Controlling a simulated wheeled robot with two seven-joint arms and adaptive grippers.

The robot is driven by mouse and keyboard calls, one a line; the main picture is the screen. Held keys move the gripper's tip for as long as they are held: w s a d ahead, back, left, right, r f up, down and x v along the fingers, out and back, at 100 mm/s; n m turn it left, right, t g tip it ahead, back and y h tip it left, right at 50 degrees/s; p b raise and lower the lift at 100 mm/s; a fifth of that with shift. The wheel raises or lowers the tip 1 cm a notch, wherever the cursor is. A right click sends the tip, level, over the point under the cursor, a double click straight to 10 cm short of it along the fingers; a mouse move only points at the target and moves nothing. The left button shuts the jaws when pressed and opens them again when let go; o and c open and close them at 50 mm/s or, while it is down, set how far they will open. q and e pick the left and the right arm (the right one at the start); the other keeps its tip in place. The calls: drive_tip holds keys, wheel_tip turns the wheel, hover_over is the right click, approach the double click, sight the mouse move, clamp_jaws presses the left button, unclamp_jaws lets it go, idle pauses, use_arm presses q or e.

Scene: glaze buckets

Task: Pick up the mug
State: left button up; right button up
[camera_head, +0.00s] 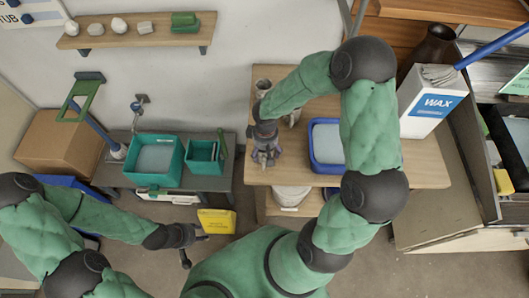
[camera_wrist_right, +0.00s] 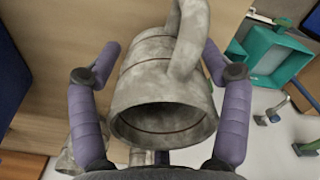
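A grey, mottled mug (camera_wrist_right: 155,85) with a thin dark ring and a loop handle fills the middle of the right wrist view. Its dark mouth faces the camera. My right gripper (camera_wrist_right: 160,58) has a purple finger on each side of the mug; a gap shows at the left finger, and contact at the right one is unclear. In the head view my right gripper (camera_head: 265,155) points down at the wooden table's left side and mostly hides this mug. My left gripper (camera_head: 195,250) is open and empty, low at left, near a yellow box.
On the wooden table (camera_head: 430,174) are other grey vessels (camera_head: 263,86) behind my right gripper, a blue tub (camera_head: 323,185) and a white WAX carton (camera_head: 425,110). Teal tubs (camera_head: 154,178) stand on a grey bench to the left. The yellow box (camera_head: 217,221) is below the bench.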

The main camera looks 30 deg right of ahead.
drive_tip(key=c, duration=0.7)
